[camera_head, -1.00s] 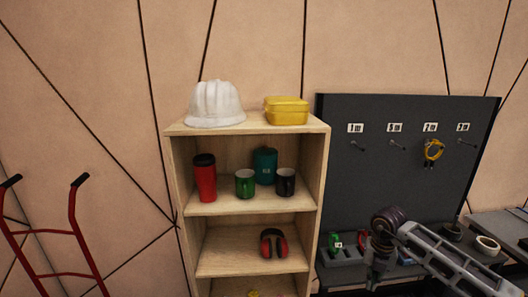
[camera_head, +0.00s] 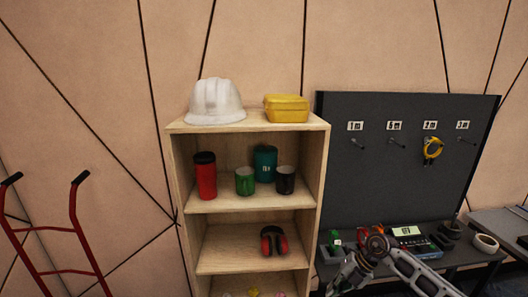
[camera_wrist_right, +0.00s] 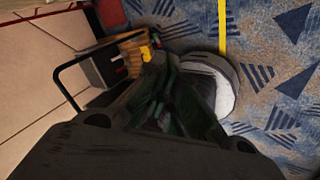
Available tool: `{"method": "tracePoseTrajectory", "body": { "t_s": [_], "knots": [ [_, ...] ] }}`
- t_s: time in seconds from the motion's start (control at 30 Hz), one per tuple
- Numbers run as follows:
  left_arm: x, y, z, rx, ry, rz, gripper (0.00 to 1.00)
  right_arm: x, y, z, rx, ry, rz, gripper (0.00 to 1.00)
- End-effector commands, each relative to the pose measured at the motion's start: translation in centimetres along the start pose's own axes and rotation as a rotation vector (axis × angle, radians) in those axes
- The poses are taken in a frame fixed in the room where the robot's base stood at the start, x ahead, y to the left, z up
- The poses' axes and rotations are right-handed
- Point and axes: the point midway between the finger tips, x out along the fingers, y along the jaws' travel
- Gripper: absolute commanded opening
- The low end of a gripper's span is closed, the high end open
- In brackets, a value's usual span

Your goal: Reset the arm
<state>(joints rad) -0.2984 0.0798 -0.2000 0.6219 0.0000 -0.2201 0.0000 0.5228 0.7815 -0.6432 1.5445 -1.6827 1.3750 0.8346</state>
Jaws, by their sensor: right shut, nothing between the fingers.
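My right arm reaches in at the lower right of the head view. Its gripper (camera_head: 345,280) is low, in front of the workbench and just right of the wooden shelf. In the right wrist view my right gripper (camera_wrist_right: 158,85) points down towards the floor, its dark fingers together and nothing seen between them. My left gripper is in neither view.
A wooden shelf (camera_head: 180,220) holds a white helmet (camera_head: 215,102), a yellow box (camera_head: 286,108), a red tumbler (camera_head: 205,176), mugs and red earmuffs (camera_head: 273,240). A dark pegboard (camera_head: 400,180) backs the workbench (camera_head: 462,256). A red hand truck (camera_head: 45,230) stands left.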

Motion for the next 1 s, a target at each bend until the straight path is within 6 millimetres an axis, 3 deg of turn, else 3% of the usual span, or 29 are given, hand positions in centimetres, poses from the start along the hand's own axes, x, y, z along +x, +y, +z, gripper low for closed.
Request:
{"method": "tracePoseTrajectory", "body": {
  "t_s": [0.1, 0.3, 0.53, 0.77, 1.0],
  "knots": [
    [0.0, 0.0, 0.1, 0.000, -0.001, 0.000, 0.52, 2.9, 1.3, -0.1, 0.055, 0.050, 0.164, 0.00],
    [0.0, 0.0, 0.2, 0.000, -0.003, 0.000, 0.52, 6.4, 2.7, 0.7, 0.182, 0.081, 0.426, 0.00],
    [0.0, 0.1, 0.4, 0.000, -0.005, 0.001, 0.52, 9.9, 2.1, 3.0, 0.393, 0.052, 0.688, 0.00],
    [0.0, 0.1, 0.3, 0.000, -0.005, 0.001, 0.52, 13.8, -2.2, 5.7, 0.670, -0.044, 0.879, 0.00],
    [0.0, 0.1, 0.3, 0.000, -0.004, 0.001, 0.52, 19.1, -10.3, 7.2, 1.005, -0.192, 0.975, 0.00]
  ]
}}
